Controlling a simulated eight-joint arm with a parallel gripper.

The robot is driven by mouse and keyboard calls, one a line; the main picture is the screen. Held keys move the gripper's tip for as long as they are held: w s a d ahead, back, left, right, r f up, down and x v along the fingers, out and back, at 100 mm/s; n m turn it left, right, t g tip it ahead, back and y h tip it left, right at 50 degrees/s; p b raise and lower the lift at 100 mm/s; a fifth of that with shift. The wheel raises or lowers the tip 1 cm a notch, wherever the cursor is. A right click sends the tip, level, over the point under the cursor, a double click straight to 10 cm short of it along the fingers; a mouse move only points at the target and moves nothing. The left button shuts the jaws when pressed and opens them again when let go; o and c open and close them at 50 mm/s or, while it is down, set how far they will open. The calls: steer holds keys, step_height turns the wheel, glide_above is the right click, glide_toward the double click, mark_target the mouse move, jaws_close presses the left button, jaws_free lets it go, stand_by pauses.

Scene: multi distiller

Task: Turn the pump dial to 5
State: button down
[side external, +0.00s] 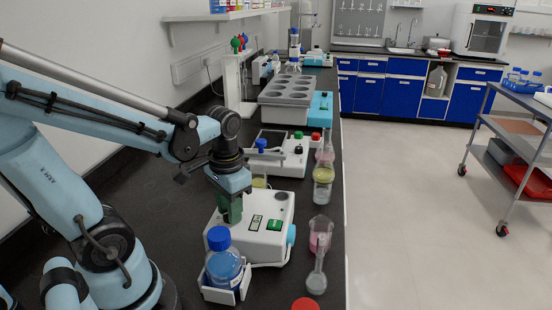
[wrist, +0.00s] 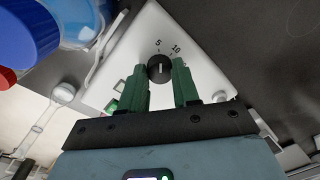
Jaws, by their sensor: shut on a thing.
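The pump (side external: 262,238) is a white box on the black bench in the side view; its white top (wrist: 130,60) fills the middle of the wrist view. The black dial (wrist: 158,67) carries a white pointer line, with "5" and "10" printed just above it in the wrist view. The line looks roughly upright; its exact setting is hard to read. My gripper (wrist: 161,73) has its green fingers on both sides of the dial, shut on it. In the side view my gripper (side external: 231,210) points down onto the pump's left part and hides the dial.
A blue-capped bottle (side external: 224,265) of blue liquid stands in a holder at the pump's front. A flask with pink liquid (side external: 320,238) and a clear vessel (side external: 317,275) stand to the right. Another white device (side external: 288,152) stands behind. A red cap (side external: 305,304) shows at the bottom edge.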

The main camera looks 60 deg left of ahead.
steer(key=shift+n, duration=0.4)
steer(key=c, duration=0.8)
jaws_free()
steer(key=shift+w+d+r, duration=0.1)
steer(key=shift+d+r, duration=0.05)
steer(key=shift+r, duration=2.9)
steer(key=shift+d+r, duration=0.15)
steer(key=shift+r, duration=2.85)
steer(key=w+d+f+m+t, duration=0.1)
steer(key=w+d+f+t, duration=0.1)
steer(key=f+t, duration=0.1)
steer(key=w+d+f+m+t, duration=0.1)
steer(key=w+d+f+t, duration=0.2)
steer(key=shift+w+d+t, duration=0.1)
steer(key=shift+d+t, duration=0.2)
steer(key=shift+d, duration=0.05)
steer(key=shift+w+d+t+h, duration=0.2)
steer(key=shift+d+t+h, duration=0.05)
steer(key=shift+t+h, duration=0.05)
